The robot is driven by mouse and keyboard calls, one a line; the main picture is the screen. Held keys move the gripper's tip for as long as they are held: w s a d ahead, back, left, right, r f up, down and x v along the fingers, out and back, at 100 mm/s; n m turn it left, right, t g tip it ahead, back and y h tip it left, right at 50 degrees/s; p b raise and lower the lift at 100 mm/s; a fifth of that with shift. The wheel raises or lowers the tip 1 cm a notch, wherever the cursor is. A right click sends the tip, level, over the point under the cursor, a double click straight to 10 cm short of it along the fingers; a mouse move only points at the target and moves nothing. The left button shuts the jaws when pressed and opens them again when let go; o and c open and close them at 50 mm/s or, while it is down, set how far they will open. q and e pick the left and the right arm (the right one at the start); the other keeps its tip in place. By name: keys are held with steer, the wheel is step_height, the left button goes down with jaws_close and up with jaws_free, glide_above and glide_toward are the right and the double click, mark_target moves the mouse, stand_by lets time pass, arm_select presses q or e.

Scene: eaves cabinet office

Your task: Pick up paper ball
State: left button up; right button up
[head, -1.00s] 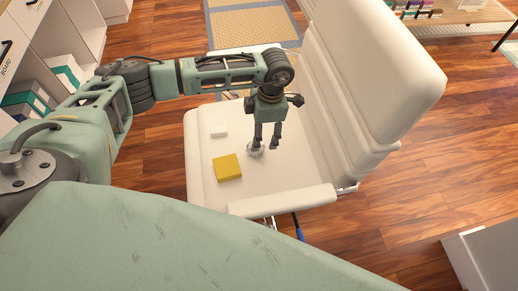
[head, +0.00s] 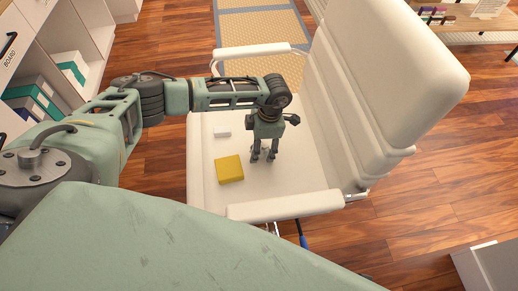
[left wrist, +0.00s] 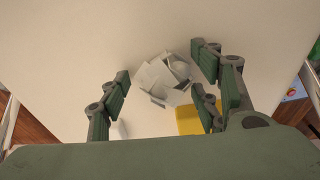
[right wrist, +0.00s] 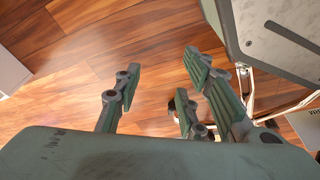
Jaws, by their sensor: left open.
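The crumpled white paper ball (left wrist: 163,80) lies on the cream chair seat (head: 222,190). In the left wrist view it sits between the spread fingers of my left gripper (left wrist: 164,82), with narrow gaps showing at its sides. In the head view my left gripper (head: 263,156) points straight down, its fingertips low over the seat, and the ball is mostly hidden behind the fingers. My left gripper is open. My right gripper (right wrist: 160,85) shows only in its own wrist view, open and empty above the wooden floor.
A yellow block (head: 229,169) lies on the seat close to the left gripper, and a small white block (head: 222,133) lies farther back. The chair's backrest (head: 385,75) rises at right, with armrests (head: 284,206) front and back. A shelf cabinet (head: 60,60) stands at left.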

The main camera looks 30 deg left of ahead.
arm_select(q)
steer(key=c, duration=0.9)
